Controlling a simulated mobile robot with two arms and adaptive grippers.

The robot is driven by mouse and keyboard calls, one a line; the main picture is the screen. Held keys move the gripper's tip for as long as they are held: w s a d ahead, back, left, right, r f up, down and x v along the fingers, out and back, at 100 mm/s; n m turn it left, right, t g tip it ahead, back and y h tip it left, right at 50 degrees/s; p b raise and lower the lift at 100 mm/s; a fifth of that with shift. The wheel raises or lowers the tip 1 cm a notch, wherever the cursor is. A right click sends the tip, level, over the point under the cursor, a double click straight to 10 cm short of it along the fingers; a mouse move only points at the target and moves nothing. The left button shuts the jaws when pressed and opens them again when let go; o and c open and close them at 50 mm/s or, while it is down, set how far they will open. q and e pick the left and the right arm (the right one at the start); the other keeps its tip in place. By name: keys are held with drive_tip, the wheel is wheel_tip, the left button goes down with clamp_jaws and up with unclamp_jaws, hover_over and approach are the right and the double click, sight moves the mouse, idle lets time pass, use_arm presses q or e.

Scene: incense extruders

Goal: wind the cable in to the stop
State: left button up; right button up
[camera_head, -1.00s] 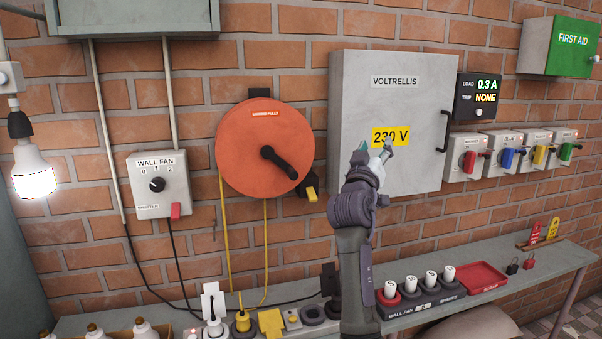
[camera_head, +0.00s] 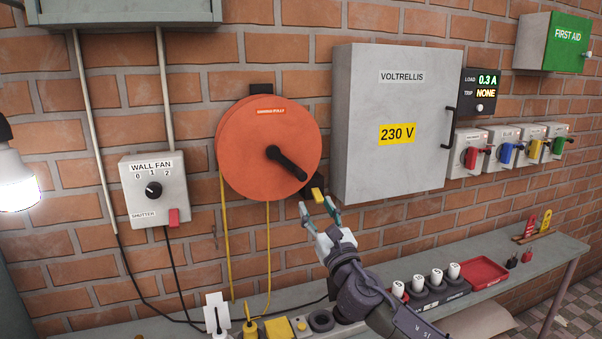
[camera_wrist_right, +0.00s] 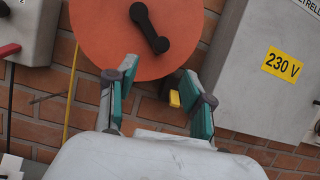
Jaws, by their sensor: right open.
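The orange cable reel (camera_head: 245,150) is fixed to the brick wall, with a black crank handle (camera_head: 287,163) pointing down to the right. Yellow cable (camera_head: 268,250) hangs from it in two runs toward the bench. A yellow-tipped black piece (camera_head: 318,194) sits at the reel's lower right. My right gripper (camera_head: 320,204) is open and empty just below that piece. In the right wrist view, the yellow tip (camera_wrist_right: 174,98) shows between the open fingers (camera_wrist_right: 160,95), with the reel (camera_wrist_right: 115,40) and crank (camera_wrist_right: 150,28) above. My left gripper is not in view.
The grey 230 V cabinet (camera_head: 390,100) juts from the wall right of the reel. The wall fan switch box (camera_head: 153,205) is to its left. The bench (camera_head: 420,262) below carries plugs, sockets, several white-topped pieces and a red tray (camera_head: 505,272).

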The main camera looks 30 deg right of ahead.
sight(299, 174)
drive_tip(key=p+x, duration=0.2)
drive_tip(key=x, duration=0.9)
drive_tip(key=shift+r, duration=0.15)
drive_tip(key=shift+w+r, duration=0.15)
drive_tip(key=shift+w, duration=0.3)
clamp_jaws()
